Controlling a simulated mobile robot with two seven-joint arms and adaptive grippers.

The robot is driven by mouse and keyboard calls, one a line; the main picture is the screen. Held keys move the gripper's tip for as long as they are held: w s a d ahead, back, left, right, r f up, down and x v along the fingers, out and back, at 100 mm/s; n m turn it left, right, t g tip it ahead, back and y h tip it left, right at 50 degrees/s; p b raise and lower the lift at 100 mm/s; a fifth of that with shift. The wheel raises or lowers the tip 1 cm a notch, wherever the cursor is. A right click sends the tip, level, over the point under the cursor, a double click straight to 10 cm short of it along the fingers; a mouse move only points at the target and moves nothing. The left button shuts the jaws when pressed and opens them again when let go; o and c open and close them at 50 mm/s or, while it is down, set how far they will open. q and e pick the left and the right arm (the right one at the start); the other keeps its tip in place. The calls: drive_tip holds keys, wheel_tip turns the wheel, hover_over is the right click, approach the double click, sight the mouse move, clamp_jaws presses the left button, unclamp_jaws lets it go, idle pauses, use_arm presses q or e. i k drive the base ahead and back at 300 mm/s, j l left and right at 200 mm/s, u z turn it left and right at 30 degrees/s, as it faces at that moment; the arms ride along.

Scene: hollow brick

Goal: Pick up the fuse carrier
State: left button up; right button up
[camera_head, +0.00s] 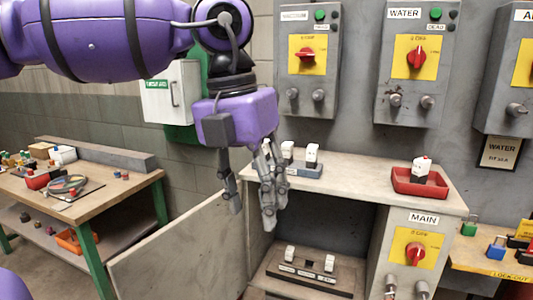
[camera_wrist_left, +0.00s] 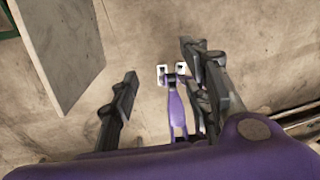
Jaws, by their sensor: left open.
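Several white fuse carriers are in the head view. One stands upright in a red tray (camera_head: 420,182) on the cabinet top; this carrier (camera_head: 421,166) has a red mark on its top. Two more, a left one (camera_head: 287,149) and a right one (camera_head: 312,152), stand in a blue-grey holder (camera_head: 305,169). Two others sit on a dark fuse base (camera_head: 302,273) inside the open cabinet. My left gripper (camera_head: 252,208) hangs open and empty, fingers down, in front of the cabinet's left end. In the left wrist view its fingers (camera_wrist_left: 165,75) are spread with nothing gripped. My right gripper is out of view.
The open cabinet door (camera_head: 180,255) stands out to the left below my left gripper. Switch boxes (camera_head: 412,60) line the wall behind. A workbench (camera_head: 90,200) with tools is at left. A lockout shelf (camera_head: 490,262) with padlocks is at right.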

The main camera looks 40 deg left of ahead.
sight(265, 148)
drive_tip(key=i+j, duration=1.05)
drive_tip(key=i, duration=0.05)
